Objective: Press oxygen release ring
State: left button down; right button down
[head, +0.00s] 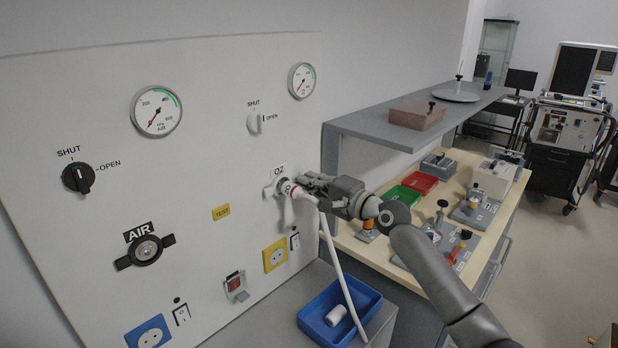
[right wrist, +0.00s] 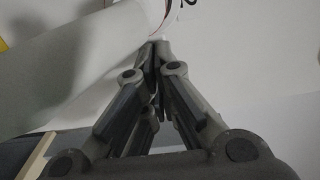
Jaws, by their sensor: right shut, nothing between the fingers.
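The oxygen outlet (head: 270,190), labelled O2, is on the wall panel and has a white ring with side tabs. A white plug (head: 292,190) with red marking sits at the outlet, and a white hose (head: 336,262) hangs from it. My right gripper (head: 302,181) is shut and empty, its fingertips right beside the plug and ring. I cannot tell whether they touch. In the right wrist view the closed fingertips (right wrist: 158,48) point at a pale part with red lines, and a blurred white hose (right wrist: 75,65) crosses at left. My left gripper is not in view.
The panel also holds a black AIR outlet (head: 146,249), two gauges, knobs and sockets. A blue tray (head: 312,322) with a white cylinder stands below. At right, a grey shelf (head: 365,123) overhangs a wooden bench with several devices, close to my right arm.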

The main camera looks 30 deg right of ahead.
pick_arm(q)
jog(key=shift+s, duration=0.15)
pick_arm(e)
jog(key=shift+w+a, duration=0.1)
jog(key=shift+w, duration=0.2)
